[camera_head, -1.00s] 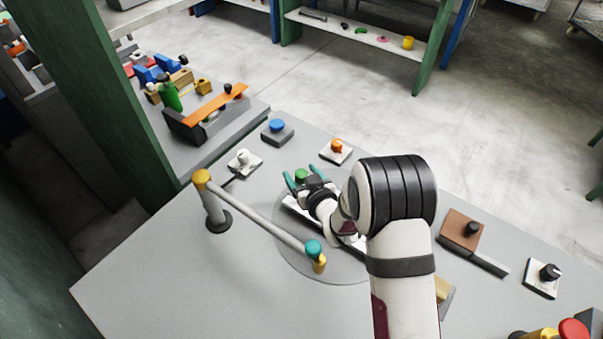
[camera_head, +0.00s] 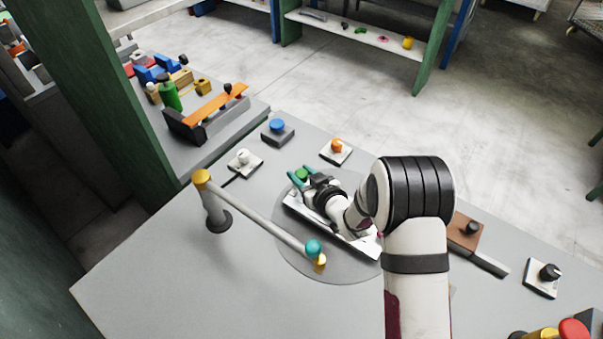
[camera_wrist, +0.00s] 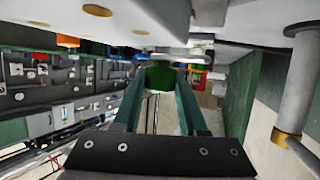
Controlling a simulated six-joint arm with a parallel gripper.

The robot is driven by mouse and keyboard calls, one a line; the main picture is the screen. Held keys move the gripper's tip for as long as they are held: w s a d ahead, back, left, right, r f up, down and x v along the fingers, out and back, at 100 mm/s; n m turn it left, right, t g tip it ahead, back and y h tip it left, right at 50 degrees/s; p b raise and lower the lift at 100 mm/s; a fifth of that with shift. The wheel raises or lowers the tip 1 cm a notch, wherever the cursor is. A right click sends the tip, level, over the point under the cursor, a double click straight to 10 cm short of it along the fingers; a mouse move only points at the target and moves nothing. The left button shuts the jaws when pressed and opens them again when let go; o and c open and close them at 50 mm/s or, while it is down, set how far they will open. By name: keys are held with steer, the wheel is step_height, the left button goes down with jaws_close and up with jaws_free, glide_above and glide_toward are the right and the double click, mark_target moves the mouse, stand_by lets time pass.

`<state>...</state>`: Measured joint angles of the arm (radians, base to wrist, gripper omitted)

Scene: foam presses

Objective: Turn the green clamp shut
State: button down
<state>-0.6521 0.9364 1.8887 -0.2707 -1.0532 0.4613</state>
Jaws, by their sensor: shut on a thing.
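The green clamp (camera_head: 302,175) is a small round green knob at the far end of a pale bar on the round plate. In the wrist view the green clamp (camera_wrist: 160,76) sits between my two teal fingers. My gripper (camera_head: 301,179) is shut on the clamp, with one finger on each side of it. My gripper (camera_wrist: 162,90) covers part of the clamp's base, so I cannot tell how far it is turned.
A grey swing arm (camera_head: 262,223) with yellow and teal ends stands left of my gripper. A blue button (camera_head: 277,125), a white knob (camera_head: 243,157) and an orange knob (camera_head: 337,146) are beyond it. The table's front left (camera_head: 150,285) is clear.

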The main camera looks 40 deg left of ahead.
steer(key=shift+c, duration=2.2)
jaws_free()
steer(key=v, duration=1.5)
steer(key=shift+s+d, duration=0.25)
steer(key=shift+d, duration=0.1)
